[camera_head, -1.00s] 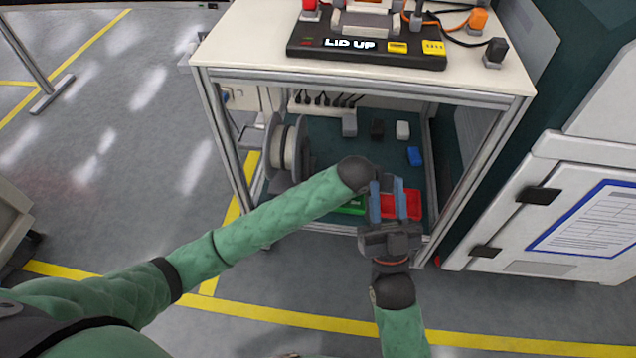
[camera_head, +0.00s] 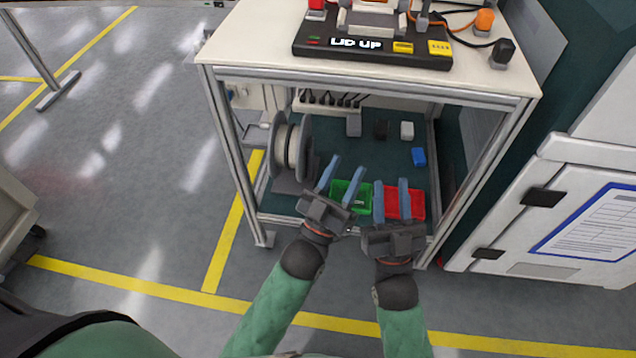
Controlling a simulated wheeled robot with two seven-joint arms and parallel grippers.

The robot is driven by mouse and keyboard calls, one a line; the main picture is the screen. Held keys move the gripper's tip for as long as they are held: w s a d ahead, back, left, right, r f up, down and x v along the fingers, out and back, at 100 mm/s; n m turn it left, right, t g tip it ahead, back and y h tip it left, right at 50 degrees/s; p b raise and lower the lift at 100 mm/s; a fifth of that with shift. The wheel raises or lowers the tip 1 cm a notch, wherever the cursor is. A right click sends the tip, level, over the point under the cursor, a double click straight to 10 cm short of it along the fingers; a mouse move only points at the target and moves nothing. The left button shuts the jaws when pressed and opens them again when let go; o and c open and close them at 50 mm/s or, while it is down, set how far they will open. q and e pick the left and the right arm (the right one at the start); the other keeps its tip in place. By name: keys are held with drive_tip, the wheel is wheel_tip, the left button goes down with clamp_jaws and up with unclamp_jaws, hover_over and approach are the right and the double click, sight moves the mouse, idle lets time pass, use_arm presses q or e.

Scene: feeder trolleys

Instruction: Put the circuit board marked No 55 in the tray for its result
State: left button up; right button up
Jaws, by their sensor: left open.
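A green tray (camera_head: 365,190) and a red tray (camera_head: 418,204) stand side by side on the lower shelf. A small dark piece with a pale marking (camera_head: 357,202) shows inside the green tray; it may be a circuit board, but I cannot read a number. My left gripper (camera_head: 347,165) is open and empty, its fingers over the left part of the green tray. My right gripper (camera_head: 391,185) has its fingers apart, at the left part of the red tray, with nothing seen between them.
The tester (camera_head: 370,49) on the bench top reads "LID UP". A cable reel (camera_head: 290,150) stands left on the shelf. Blue (camera_head: 418,156), white (camera_head: 406,130) and black (camera_head: 380,129) blocks lie behind the trays. Frame posts flank the shelf; a white cabinet (camera_head: 560,200) stands right.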

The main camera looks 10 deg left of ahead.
use_arm(q)
drive_tip(key=s+a+r+t+y, duration=0.2)
drive_tip(key=s+a, duration=0.2)
drive_tip(key=shift+s+a+t, duration=0.15)
drive_tip(key=shift+s+t, duration=0.25)
